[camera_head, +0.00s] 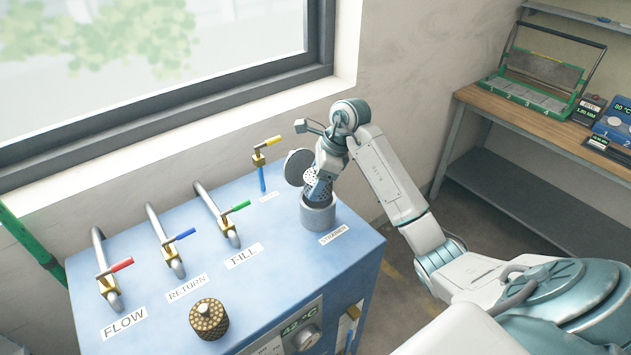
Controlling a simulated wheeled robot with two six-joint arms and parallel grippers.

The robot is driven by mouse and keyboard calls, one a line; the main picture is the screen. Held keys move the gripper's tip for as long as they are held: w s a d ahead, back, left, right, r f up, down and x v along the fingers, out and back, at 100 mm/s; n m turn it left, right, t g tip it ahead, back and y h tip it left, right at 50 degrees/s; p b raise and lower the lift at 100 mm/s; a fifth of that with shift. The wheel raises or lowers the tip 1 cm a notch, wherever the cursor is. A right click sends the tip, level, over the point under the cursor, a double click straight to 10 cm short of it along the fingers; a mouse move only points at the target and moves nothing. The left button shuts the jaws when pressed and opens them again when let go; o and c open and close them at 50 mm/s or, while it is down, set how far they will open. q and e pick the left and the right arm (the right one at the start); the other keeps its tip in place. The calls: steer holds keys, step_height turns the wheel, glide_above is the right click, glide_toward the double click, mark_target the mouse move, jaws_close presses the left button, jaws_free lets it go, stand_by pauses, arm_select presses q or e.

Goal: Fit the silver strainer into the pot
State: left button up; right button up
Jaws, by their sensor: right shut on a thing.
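The pot (318,216) is a short grey metal cylinder on the blue cabinet top, behind a STRAINER label. Its round lid (296,166) is tipped open at the upper left. The silver strainer (312,190), a perforated metal cylinder, is at the pot's mouth. My right gripper (319,184) comes down from above and is shut on the strainer. The strainer's lower end meets the pot's rim in the picture; I cannot tell how deep it sits. The gripper and wrist hide part of it. My left gripper is out of view.
Pipes with red (121,265), blue (184,234) and green (237,207) valve handles stand at the left. A brown perforated cylinder (209,319) stands at the front. A window is behind; a wooden bench (520,122) is at the right.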

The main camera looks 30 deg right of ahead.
steer(key=shift+f+p, duration=0.3)
steer(key=shift+f, duration=0.7)
steer(key=shift+f+b, duration=0.3)
steer(key=shift+b, duration=0.05)
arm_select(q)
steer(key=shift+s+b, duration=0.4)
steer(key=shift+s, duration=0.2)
arm_select(e)
steer(key=shift+f, duration=0.3)
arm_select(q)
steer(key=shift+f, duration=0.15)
arm_select(e)
steer(key=o, duration=0.8)
steer(key=shift+c, duration=0.2)
